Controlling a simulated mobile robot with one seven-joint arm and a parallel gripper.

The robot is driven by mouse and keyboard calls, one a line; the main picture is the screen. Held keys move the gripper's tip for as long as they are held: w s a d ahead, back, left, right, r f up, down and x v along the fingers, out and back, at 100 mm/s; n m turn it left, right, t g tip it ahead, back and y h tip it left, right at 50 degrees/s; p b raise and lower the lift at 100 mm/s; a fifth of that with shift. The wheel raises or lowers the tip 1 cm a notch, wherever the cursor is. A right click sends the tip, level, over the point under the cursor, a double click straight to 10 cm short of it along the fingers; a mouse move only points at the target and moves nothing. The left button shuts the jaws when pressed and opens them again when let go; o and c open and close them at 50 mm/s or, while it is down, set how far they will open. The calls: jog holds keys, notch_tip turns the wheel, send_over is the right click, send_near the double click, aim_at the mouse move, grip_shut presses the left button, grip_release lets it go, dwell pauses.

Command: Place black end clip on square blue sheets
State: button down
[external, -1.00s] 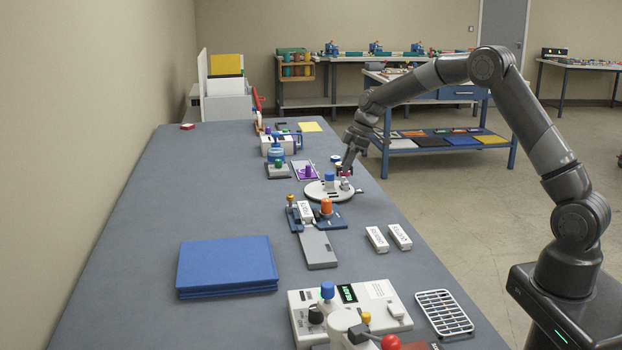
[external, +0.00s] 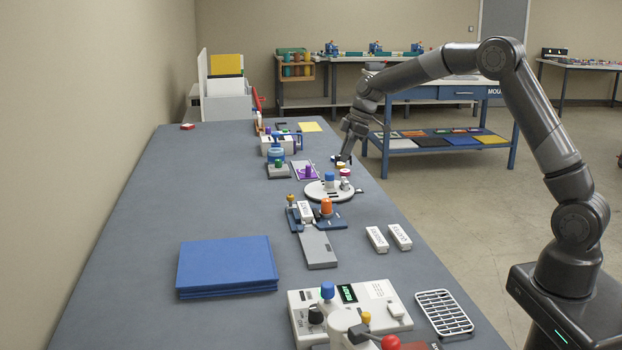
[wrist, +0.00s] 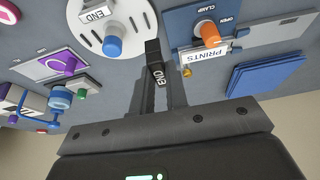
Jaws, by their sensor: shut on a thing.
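My gripper (external: 343,158) is above the far right part of the bench, beyond the round white plate. In the wrist view its jaws (wrist: 160,82) are shut on a black end clip (wrist: 153,50) with a white END label. The clip is too small to make out well in the external view. The square blue sheets (external: 228,262) lie in a neat stack at the left middle of the bench, far from my gripper. They also show at the right of the wrist view (wrist: 265,76). Nothing lies on the top sheet.
The round plate (external: 318,194) with a blue knob, and a clamp fixture (external: 330,218) with an orange knob, stand between my gripper and the sheets. Two white labelled blocks (external: 377,239) lie to the right. A control unit (external: 375,292) is in front. Bench left of the sheets is clear.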

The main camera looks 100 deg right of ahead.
jog(key=w+a, duration=1.2)
jog(key=w, duration=0.1)
send_over(246, 262)
jog(key=s, duration=0.2)
notch_tip(246, 262, down, 5)
jog(key=shift+d+f, duration=0.1)
jog(key=shift+f, duration=2.05)
jog(key=shift+f, duration=0.15)
jog(key=c, duration=1.4)
grip_release()
jog(key=shift+c, duration=0.2)
